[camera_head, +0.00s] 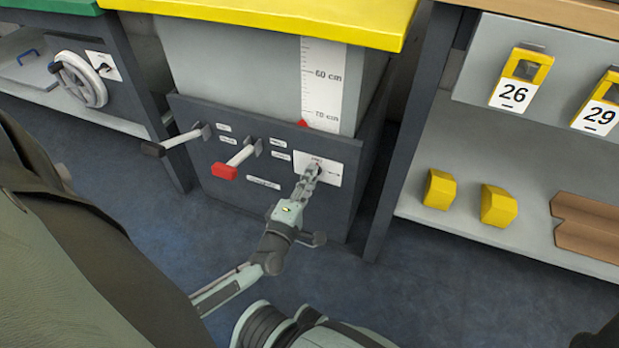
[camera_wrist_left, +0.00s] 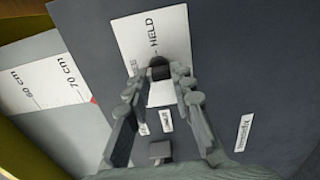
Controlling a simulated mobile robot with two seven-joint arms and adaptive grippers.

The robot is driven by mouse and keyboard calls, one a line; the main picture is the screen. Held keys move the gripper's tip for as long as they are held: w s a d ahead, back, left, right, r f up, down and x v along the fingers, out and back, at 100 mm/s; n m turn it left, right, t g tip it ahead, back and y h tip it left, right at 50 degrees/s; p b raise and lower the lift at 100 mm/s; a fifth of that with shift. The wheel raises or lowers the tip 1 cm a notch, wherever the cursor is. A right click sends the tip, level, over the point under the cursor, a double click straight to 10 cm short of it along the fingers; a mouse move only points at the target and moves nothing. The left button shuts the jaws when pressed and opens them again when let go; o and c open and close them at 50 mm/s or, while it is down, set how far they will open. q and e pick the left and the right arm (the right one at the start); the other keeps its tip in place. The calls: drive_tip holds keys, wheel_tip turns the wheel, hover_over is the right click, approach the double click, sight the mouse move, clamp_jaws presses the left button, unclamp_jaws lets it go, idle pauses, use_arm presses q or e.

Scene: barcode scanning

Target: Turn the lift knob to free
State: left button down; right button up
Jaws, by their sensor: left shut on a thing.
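The lift knob (camera_wrist_left: 160,69) is a small dark knob on a white plate (camera_wrist_left: 140,35) in the left wrist view. The plate reads "HELD", and a partly covered word ending in "EE" lies beside the knob. Which mark the knob points at is hard to tell. In the head view the plate (camera_head: 333,172) sits on the right of the dark front panel, and my fingers mostly hide the knob. My left gripper (camera_head: 313,170) is shut on the knob, with a finger on either side of it in the wrist view (camera_wrist_left: 158,78). My right gripper is not in view.
Left of the plate, a red-handled lever (camera_head: 236,164) and a black-handled lever (camera_head: 172,143) stick out of the panel. Above is a cm scale (camera_head: 322,85) with a red pointer (camera_head: 302,124). A handwheel (camera_head: 85,82) is at left; a shelf (camera_head: 480,240) with yellow blocks is at right.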

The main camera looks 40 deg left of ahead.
use_arm(q)
drive_tip(key=c, duration=1.3)
unclamp_jaws()
drive_tip(key=shift+w+r, duration=0.1)
drive_tip(key=shift+w, duration=0.1)
drive_tip(key=v, duration=0.7)
drive_tip(key=shift+s, duration=0.3)
